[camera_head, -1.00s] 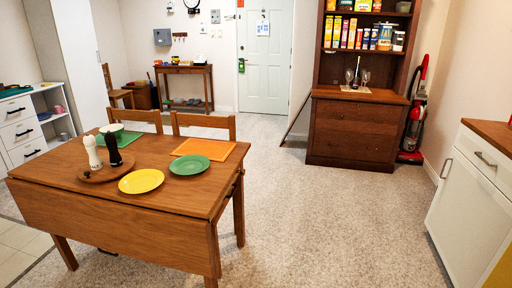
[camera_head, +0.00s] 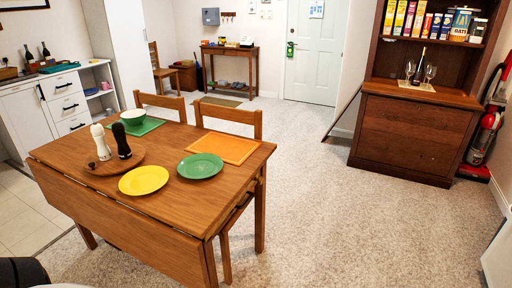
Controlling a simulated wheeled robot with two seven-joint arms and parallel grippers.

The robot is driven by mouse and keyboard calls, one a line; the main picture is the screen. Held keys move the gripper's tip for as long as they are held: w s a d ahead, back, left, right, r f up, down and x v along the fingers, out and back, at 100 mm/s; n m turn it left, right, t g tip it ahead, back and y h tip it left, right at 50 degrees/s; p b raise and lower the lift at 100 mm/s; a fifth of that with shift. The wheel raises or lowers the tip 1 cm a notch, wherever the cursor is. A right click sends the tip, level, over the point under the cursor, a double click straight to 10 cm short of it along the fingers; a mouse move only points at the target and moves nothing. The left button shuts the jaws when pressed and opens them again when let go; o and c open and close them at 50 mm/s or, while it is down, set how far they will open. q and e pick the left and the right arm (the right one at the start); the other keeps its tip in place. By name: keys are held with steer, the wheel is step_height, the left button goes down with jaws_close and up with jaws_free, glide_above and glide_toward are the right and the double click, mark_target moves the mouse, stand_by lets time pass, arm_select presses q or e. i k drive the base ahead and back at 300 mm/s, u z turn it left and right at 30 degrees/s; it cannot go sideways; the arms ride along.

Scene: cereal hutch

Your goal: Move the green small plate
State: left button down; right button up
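The green small plate (camera_head: 200,166) lies flat on the wooden drop-leaf table (camera_head: 100,215), near its right front part. It sits just in front of an orange placemat (camera_head: 224,147) and to the right of a yellow plate (camera_head: 143,180), close to it. Nothing is on the green plate. A dark part of my own body shows at the bottom left corner, but neither gripper can be made out in this view.
A round wooden board (camera_head: 114,163) holds a white shaker (camera_head: 101,143) and a black shaker (camera_head: 121,141). Two chairs (camera_head: 228,120) are tucked at the table's far side. Carpet right of the table, before the hutch (camera_head: 411,135), is clear.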

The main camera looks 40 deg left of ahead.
mark_target(200, 165)
steer(key=u, duration=0.35)
steer(key=i, duration=0.95)
steer(key=u, duration=0.75)
